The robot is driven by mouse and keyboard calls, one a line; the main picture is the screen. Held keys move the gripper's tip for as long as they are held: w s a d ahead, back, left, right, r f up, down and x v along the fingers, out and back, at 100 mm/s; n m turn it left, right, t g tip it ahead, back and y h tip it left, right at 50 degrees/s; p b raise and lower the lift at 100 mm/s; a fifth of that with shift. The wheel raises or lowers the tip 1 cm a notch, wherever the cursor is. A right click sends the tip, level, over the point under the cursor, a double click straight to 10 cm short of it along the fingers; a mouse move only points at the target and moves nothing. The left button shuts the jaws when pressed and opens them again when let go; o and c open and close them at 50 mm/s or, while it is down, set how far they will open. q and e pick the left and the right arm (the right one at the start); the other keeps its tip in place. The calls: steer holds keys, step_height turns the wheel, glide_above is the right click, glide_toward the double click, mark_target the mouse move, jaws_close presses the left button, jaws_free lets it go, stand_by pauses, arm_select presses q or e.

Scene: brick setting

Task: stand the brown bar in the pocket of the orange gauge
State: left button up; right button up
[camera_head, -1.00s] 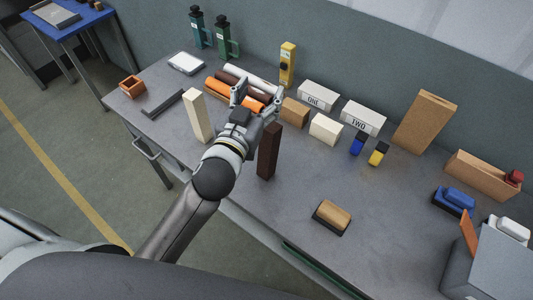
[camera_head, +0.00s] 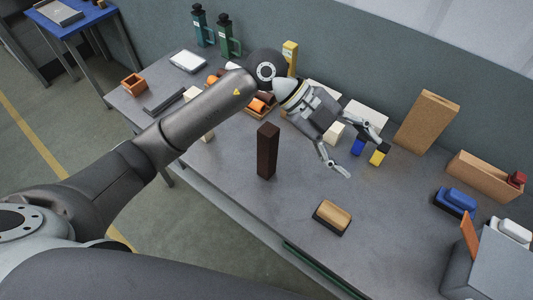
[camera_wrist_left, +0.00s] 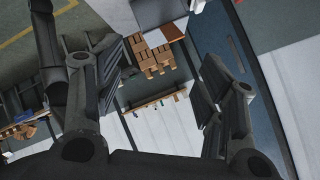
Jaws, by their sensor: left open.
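The brown bar (camera_head: 267,152) is a dark brown block standing upright on the grey table, left of my left gripper. The orange gauge (camera_head: 133,85) is a small square block with an open pocket in its top, near the table's far left end. The pocket looks empty. My left gripper (camera_head: 362,155) is open and empty, to the right of the bar, by the blue and yellow blocks. Its spread fingers show in the left wrist view (camera_wrist_left: 165,95), with neither bar nor gauge between them. My right gripper is not in view.
My left arm partly hides a cream bar (camera_head: 190,94) and a rack of round bars. A wood-topped eraser-like block (camera_head: 333,215) lies at the front. A tall cardboard-coloured box (camera_head: 427,121) and an open bin (camera_head: 480,176) stand right. The table around the brown bar is clear.

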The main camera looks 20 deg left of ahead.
arm_select(q)
steer(key=w+a+f+n+t+y, duration=0.1)
steer(key=w+a+f+y, duration=0.1)
steer(key=a+y, duration=0.15)
steer(key=w+a+f+n+y, duration=0.1)
steer(key=w+a+f+y, duration=0.1)
steer(key=a, duration=0.3)
steer(key=r+n+y, duration=0.1)
steer(key=n+y, duration=0.2)
steer(key=y, duration=0.2)
glide_above(266, 131)
steer(key=d, duration=0.1)
steer(key=shift+s+t, duration=0.3)
steer(key=shift+s, duration=0.1)
steer(key=shift+a+f+y, duration=0.2)
steer(key=shift+f+y, duration=0.05)
step_height(266, 131, down, 4)
steer(key=shift+f+p, duration=0.25)
steer(key=shift+p, duration=0.55)
steer(key=f+p, duration=0.1)
steer(key=f, duration=0.2)
steer(key=f+p, duration=0.1)
steer(key=shift+w+a+f+p, duration=0.25)
steer(key=shift+w+p, duration=0.05)
steer(key=shift+p, duration=0.05)
steer(key=shift+f, duration=0.6)
jaws_close()
